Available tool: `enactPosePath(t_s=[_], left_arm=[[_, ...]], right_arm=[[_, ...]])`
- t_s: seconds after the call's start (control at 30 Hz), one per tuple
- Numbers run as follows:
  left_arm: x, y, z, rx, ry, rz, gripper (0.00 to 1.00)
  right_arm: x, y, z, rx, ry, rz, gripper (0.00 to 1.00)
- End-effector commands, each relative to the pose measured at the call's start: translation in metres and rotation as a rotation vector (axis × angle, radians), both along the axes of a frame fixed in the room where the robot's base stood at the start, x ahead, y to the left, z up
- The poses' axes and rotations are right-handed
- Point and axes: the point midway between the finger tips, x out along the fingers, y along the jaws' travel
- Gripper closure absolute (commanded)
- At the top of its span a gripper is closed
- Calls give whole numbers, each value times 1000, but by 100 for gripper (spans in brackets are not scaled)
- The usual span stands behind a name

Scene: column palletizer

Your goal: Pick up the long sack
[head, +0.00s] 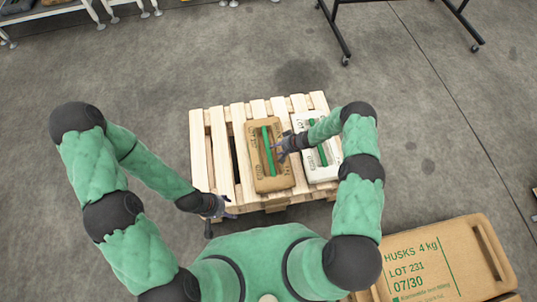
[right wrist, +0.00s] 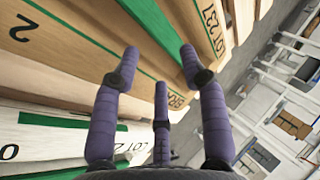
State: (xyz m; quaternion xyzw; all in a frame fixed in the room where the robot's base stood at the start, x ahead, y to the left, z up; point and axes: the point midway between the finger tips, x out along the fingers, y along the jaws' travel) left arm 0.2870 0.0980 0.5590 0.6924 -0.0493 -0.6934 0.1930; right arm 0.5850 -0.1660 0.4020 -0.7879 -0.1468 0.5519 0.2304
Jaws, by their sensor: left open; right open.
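A long brown sack (head: 257,168) with a green strip down its middle lies flat on the wooden pallet (head: 200,150). A white sack (head: 318,176) with a green strip lies beside it on the right. My right gripper (head: 283,148) is open over the brown sack's right side, near the gap between the two. In the right wrist view, my open fingers (right wrist: 160,65) are spread in front of the brown sack (right wrist: 75,25), marked LOT 237. The white sack (right wrist: 60,145) shows at lower left. Contact cannot be told. My left gripper (head: 225,208) is open and empty near the pallet's front left edge.
A large brown sack (head: 435,255) marked HUSKS 4 kg, LOT 231, lies at lower right. The pallet's left slats are bare. A dark-legged stand (head: 340,35) and white racks (head: 60,12) stand at the back. The grey floor around the pallet is mostly clear.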

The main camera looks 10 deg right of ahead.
Motion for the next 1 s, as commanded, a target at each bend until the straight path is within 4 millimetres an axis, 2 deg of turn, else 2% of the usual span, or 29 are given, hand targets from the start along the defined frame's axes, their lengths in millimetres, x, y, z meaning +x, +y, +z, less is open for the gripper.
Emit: enactPosePath(t_s=[0.4,0.73,0.77,0.9,1.0], left_arm=[[0,0,-23,0,0,0,39],[0,0,-24,0,0,0,39],[0,0,-24,0,0,0,39],[0,0,-24,0,0,0,39],[0,0,-24,0,0,0,39]], right_arm=[[11,25,-40,-2,-1,1,56],[14,28,-43,-1,-1,0,56],[14,28,-43,-1,-1,0,59],[14,28,-43,-1,-1,-1,99],[18,27,-39,1,-9,-1,100]])
